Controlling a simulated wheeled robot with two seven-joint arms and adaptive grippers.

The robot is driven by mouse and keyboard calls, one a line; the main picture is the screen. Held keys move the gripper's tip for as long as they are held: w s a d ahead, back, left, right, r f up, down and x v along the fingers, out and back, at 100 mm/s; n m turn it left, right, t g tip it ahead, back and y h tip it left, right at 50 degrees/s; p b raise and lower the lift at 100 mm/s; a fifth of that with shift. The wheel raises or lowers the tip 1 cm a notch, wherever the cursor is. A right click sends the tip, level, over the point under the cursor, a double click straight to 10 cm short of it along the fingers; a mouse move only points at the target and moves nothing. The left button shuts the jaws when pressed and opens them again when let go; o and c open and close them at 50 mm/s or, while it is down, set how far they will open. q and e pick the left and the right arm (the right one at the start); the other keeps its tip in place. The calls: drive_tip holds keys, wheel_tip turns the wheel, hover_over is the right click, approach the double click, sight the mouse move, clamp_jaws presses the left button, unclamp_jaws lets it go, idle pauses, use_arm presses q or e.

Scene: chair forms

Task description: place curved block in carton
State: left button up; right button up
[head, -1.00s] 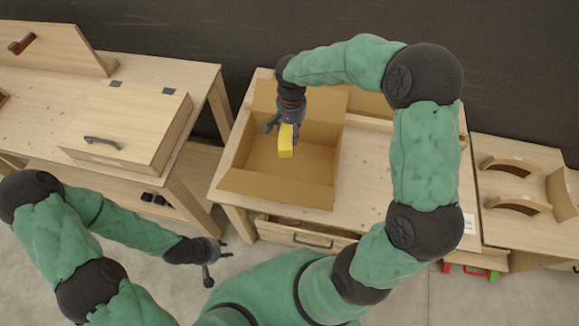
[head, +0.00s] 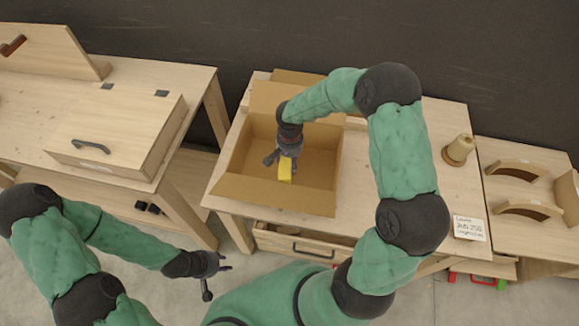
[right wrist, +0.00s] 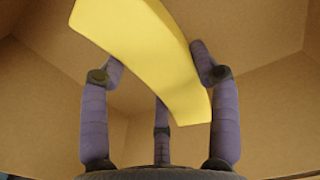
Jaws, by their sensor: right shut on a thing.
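The yellow curved block (head: 285,170) is held by my right gripper (head: 286,156) over the open carton (head: 270,198). In the right wrist view the block (right wrist: 150,60) lies between the purple fingers of the gripper (right wrist: 160,85), with the carton's brown walls (right wrist: 60,35) around it. The block looks to be inside the carton's opening; whether it touches the carton floor I cannot tell. My left gripper (head: 215,268) is empty, its fingers apart, low in front of the left bench.
The carton stands on a wooden table (head: 350,190) with a drawer (head: 300,245) below. A wooden spool (head: 459,148) and a label card (head: 470,228) are at the right. Curved wooden forms (head: 527,208) stand on the right bench. A lidded box (head: 115,140) is on the left bench.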

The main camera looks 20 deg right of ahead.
sight(290, 165)
wheel_tip(290, 165, down, 3)
drive_tip(key=shift+b, duration=0.3)
drive_tip(key=shift+f, duration=0.4)
drive_tip(key=o, duration=1.2)
drive_tip(key=shift+f, duration=0.1)
drive_tip(key=shift+o, duration=0.2)
